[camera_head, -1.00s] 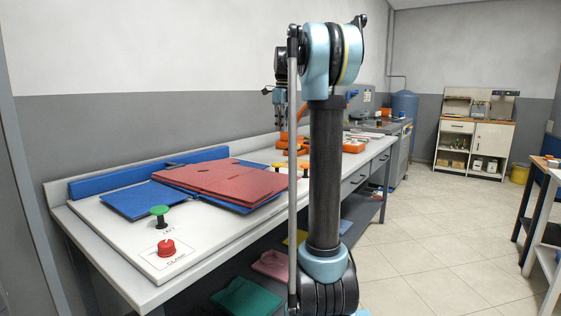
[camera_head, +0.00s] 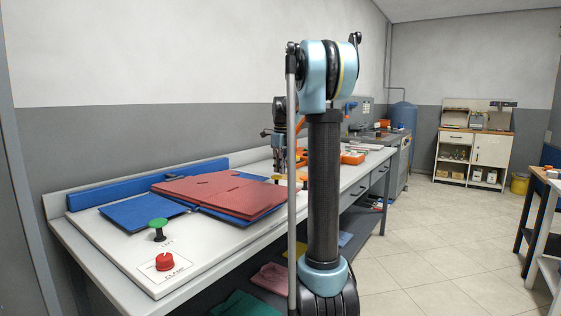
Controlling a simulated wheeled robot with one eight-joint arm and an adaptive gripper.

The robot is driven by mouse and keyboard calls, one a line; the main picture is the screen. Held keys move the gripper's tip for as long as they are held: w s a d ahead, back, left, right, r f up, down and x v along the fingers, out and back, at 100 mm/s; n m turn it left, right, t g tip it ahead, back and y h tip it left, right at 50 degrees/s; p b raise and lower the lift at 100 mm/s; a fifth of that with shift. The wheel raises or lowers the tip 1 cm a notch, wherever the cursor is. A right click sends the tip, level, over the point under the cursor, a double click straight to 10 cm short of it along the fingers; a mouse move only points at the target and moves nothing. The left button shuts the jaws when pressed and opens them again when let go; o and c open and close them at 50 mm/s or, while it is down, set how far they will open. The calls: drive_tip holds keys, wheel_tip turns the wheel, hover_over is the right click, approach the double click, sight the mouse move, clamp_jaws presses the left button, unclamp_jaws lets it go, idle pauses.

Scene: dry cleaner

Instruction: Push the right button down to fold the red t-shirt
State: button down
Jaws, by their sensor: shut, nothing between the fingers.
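The red t-shirt (camera_head: 221,193) lies flat on the blue folding board (camera_head: 143,210) on the long bench. My gripper (camera_head: 279,170) is shut and empty, pointing down at the right end of the board. A yellow-topped button (camera_head: 276,179) shows just under its fingertips; I cannot tell whether they touch. A small orange top (camera_head: 304,178) shows to its right, partly hidden by my arm. A green button (camera_head: 158,223) stands at the board's front left, with a printed label by it. Which one is labelled right cannot be read.
A red clamp button (camera_head: 165,261) sits at the bench's front left corner. Orange items (camera_head: 352,157) lie on the bench farther back. Folded cloths (camera_head: 272,278) lie on the shelf below. The tiled floor (camera_head: 440,245) to the right is clear.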

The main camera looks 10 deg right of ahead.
sight(280, 177)
drive_tip(key=shift+f, duration=0.7)
wheel_tip(280, 177, down, 4)
drive_tip(key=shift+f, duration=0.3)
drive_tip(key=shift+s, duration=0.1)
idle(0.9)
drive_tip(key=shift+d+r, duration=0.1)
drive_tip(key=shift+r, duration=0.15)
wheel_tip(280, 177, up, 14)
drive_tip(key=shift+s+d+f, duration=0.15)
drive_tip(key=shift+s+f, duration=0.05)
drive_tip(key=shift+f, duration=0.05)
idle(0.3)
